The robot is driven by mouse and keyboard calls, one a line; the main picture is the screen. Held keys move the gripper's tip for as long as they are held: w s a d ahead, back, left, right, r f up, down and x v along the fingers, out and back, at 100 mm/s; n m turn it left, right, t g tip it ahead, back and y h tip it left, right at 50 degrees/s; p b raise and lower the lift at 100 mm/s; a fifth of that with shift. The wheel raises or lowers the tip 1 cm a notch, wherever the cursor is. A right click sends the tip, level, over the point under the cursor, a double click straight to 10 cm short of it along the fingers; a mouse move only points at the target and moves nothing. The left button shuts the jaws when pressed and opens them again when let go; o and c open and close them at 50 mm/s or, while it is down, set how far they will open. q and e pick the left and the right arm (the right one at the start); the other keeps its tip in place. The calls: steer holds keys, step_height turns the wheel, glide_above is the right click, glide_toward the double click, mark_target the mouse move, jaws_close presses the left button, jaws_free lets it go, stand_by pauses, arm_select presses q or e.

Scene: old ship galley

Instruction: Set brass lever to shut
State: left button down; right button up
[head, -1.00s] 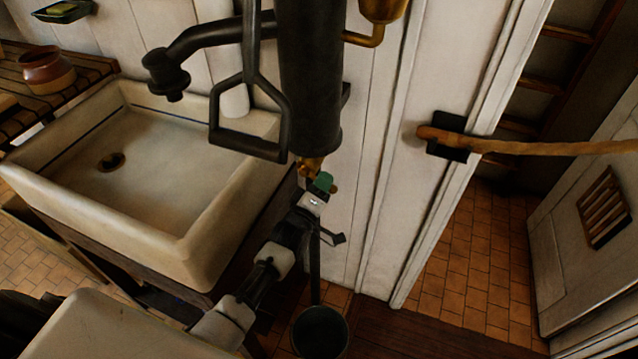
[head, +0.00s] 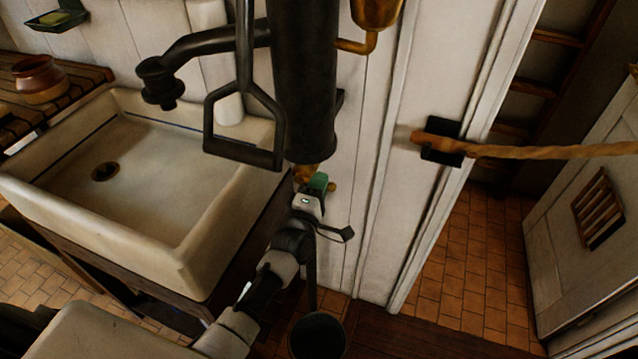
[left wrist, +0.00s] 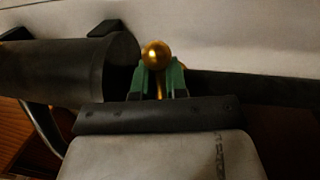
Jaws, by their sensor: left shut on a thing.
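The brass lever (head: 332,187) sits just below the dark pump cylinder (head: 304,90). Its round brass knob (left wrist: 155,53) shows in the left wrist view, with a thin brass stem below it between the green fingers. My left gripper (head: 318,183) is at the lever in the head view, and its green fingertips (left wrist: 161,78) are shut on the lever in the left wrist view. The fingers hide part of the lever's stem. My right gripper is not in view.
A pale sink (head: 190,225) stands left of my left arm, under a dark spout (head: 160,82). A dark pump handle (head: 245,130) hangs over its edge. A rope (head: 550,150) spans the doorway at right.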

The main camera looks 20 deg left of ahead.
arm_select(q)
steer(key=shift+s+d+f, duration=0.1)
steer(key=shift+d+f, duration=0.2)
steer(key=c, duration=1.3)
jaws_free()
steer(key=shift+c, duration=0.2)
steer(key=shift+o, duration=0.8)
steer(key=shift+r, duration=0.25)
steer(key=s+f+b, duration=0.1)
steer(key=s+f, duration=0.1)
steer(key=s, duration=0.8)
steer(key=shift+s+a+b, duration=0.2)
steer(key=shift+s+b, duration=0.1)
steer(key=shift+b, duration=0.05)
